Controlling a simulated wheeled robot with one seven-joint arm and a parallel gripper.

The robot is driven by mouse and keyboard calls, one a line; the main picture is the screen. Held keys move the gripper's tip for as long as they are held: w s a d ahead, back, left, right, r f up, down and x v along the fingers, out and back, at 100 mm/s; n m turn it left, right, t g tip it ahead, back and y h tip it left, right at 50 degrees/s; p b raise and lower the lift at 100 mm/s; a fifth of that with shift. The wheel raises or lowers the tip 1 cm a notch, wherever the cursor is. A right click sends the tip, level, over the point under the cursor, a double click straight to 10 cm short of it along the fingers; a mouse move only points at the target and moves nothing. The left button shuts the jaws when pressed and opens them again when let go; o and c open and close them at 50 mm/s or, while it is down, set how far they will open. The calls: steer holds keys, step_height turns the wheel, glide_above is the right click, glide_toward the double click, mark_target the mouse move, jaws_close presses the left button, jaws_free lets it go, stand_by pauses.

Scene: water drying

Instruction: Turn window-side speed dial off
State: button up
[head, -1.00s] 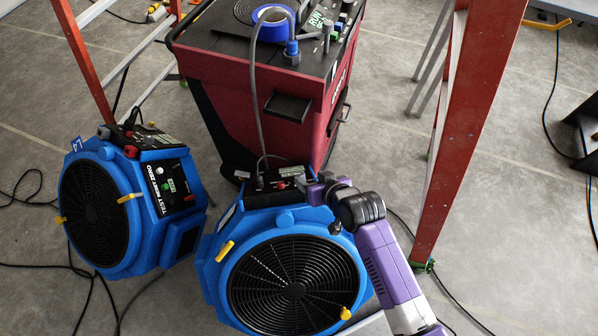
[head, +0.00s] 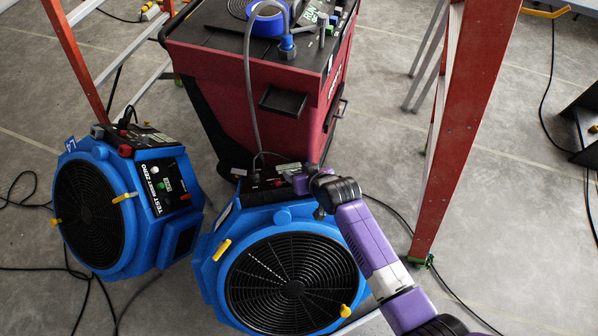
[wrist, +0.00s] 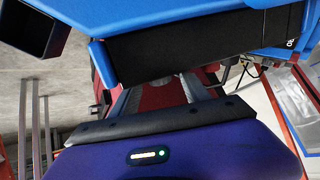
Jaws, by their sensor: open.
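Two blue air movers stand on the floor in the head view, a left one (head: 110,215) and a right one (head: 215,275). The right one's dark top panel (head: 262,182) carries a small red knob and a plug with a cable. My gripper (head: 298,182) is open at the right end of that panel, and my wrist hides part of it. I cannot tell whether it touches anything. The left one's panel (head: 165,186) has several buttons and knobs. No label shows which dial is window-side. In the wrist view, blue housing and a black part fill the top, and no dial is clear.
A dark red machine (head: 255,100) with a hose and blue coil stands behind the air movers. A red ladder leg (head: 455,140) rises right of my arm, with another ladder at left. Black cables lie on the floor. Open floor shows at right.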

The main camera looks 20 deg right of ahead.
jaws_close()
